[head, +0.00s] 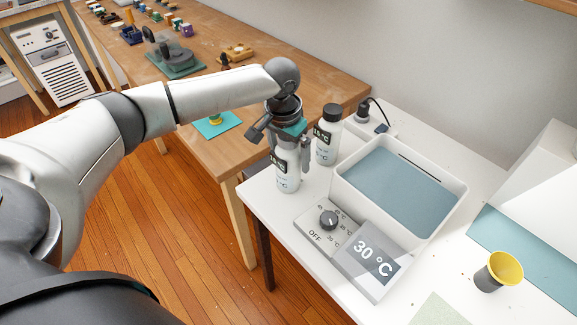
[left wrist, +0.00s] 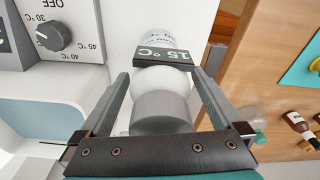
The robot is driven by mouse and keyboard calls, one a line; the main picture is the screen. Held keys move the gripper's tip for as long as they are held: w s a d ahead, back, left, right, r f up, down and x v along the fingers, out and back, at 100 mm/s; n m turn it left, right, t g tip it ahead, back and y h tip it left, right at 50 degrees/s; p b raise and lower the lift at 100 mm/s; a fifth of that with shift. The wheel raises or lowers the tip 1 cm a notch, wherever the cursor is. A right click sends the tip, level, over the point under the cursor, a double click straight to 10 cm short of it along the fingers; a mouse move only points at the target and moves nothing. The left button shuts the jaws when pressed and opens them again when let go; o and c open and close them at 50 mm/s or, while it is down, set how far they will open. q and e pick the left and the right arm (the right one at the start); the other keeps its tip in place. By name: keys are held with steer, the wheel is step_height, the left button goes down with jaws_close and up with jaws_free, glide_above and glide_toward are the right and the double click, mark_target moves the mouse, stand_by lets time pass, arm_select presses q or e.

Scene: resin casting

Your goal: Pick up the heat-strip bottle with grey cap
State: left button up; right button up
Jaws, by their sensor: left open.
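A white heat-strip bottle (head: 287,178) with a dark strip reading 15 °C stands upright near the left corner of the white table. Its top is hidden behind my left gripper (head: 290,150) in the head view. In the left wrist view the bottle (left wrist: 165,82) has a grey cap (left wrist: 160,110) and lies between the two fingers of the left gripper (left wrist: 159,76). The fingers are apart, one on each side, and do not appear closed on it. A second similar bottle (head: 327,142) with a dark cap stands just behind and to the right. My right gripper is not in view.
A white water bath (head: 345,184) stands right of the bottles. In front are a dial box (head: 327,222) and a 30 °C display (head: 368,262). A yellow-rimmed grey cup (head: 497,271) stands further right. A wooden workbench (head: 325,88) runs behind, with a teal mat (head: 228,130).

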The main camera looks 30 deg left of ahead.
arm_select(q)
steer(key=shift+f, duration=0.55)
steer(key=c, duration=1.5)
steer(key=shift+r, duration=0.1)
jaws_close()
steer(key=shift+r, duration=0.1)
